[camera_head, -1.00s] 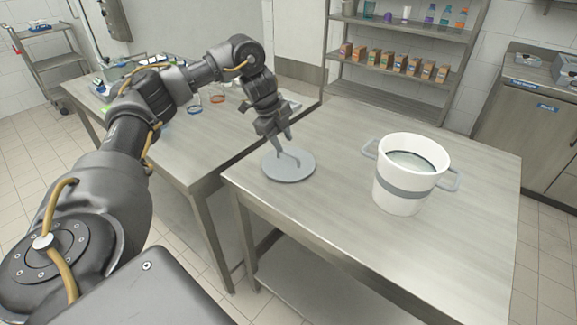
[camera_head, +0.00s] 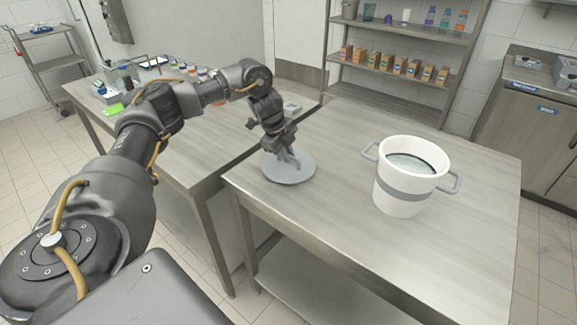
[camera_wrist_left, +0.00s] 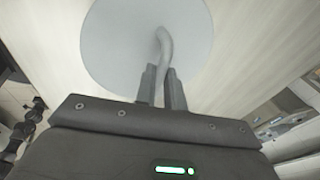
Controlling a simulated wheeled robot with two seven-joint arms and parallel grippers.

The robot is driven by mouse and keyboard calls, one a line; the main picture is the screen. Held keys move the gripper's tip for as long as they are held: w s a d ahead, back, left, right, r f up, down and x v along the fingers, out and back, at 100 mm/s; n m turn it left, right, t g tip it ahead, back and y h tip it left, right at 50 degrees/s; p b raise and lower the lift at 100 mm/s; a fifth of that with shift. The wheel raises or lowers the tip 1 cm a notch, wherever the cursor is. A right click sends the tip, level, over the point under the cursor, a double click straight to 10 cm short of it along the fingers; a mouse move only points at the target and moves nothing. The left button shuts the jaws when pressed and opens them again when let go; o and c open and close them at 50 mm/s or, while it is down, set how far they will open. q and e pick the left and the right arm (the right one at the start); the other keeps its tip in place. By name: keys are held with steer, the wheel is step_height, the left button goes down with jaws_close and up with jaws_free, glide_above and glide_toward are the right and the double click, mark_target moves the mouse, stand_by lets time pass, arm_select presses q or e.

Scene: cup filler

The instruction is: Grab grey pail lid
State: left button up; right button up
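The grey pail lid (camera_head: 300,177) lies flat on the near steel table, left of the pail. It is a round disc with a raised bar handle (camera_wrist_left: 164,45). My left gripper (camera_head: 290,163) is down at the lid from above. In the left wrist view its two fingers (camera_wrist_left: 161,88) stand close on either side of the handle and look shut on it. The lid still rests on the table. The white pail (camera_head: 402,197) with a grey band and two side handles stands upright and open, with pale contents inside. My right gripper is not in view.
The near steel table (camera_head: 335,235) is clear around the lid and pail. A second table (camera_head: 195,150) at the left holds small jars and gear. A shelf (camera_head: 385,85) with boxes and bottles stands behind.

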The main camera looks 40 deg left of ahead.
arm_select(q)
jaws_close()
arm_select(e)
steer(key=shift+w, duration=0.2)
arm_select(q)
steer(key=shift+r, duration=0.15)
